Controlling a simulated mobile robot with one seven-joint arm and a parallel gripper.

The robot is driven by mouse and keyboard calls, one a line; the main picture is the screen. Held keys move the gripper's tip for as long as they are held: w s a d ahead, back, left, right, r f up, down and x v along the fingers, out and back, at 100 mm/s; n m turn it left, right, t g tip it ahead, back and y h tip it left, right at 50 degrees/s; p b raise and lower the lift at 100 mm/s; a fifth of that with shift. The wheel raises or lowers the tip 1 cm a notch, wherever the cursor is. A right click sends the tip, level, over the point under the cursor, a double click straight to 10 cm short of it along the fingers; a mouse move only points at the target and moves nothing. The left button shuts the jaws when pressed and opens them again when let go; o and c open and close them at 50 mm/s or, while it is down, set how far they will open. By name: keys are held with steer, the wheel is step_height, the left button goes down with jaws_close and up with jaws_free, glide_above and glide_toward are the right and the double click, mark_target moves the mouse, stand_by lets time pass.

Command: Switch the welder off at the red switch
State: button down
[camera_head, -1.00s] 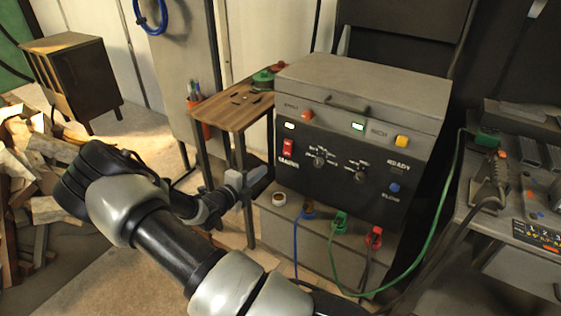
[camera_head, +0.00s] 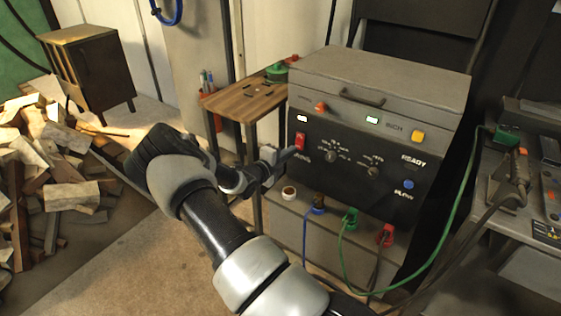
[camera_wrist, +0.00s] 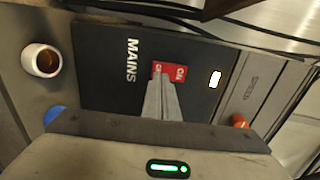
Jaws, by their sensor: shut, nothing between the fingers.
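The welder (camera_head: 430,98) is a grey box with a black front panel. Its red switch (camera_head: 300,141) is on the panel's left, above the label MAINS. In the wrist view the red switch (camera_wrist: 170,70) carries white lettering, and a white lamp (camera_wrist: 214,79) beside it is lit. My gripper (camera_head: 288,154) is shut and empty, just below and left of the switch in the head view. In the wrist view the fingertips (camera_wrist: 162,88) overlap part of the switch and hide some of it. I cannot tell whether they touch it.
A small wooden table (camera_head: 246,98) stands left of the welder. A white cup (camera_head: 289,193) and blue, green and red cable plugs sit below the panel. A green cable (camera_head: 452,225) loops on the right. Firewood (camera_head: 70,160) lies at the left.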

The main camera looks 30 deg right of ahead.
mark_target(299, 146)
steer(key=shift+x, duration=1.45)
steer(key=shift+f+b, duration=0.15)
steer(key=shift+b, duration=0.25)
steer(key=shift+w+d+h+b, duration=0.1)
steer(key=shift+d+h+b, duration=0.15)
steer(key=shift+h+b, duration=0.15)
steer(key=s+a+f+p, duration=0.1)
steer(key=s+a, duration=0.1)
steer(key=a, duration=0.4)
steer(key=s+a+f+p, duration=0.1)
steer(key=s+a+p, duration=0.1)
steer(key=a, duration=0.5)
steer(key=shift+s+f, duration=0.35)
steer(key=shift+s, duration=0.3)
steer(key=shift+r, duration=0.1)
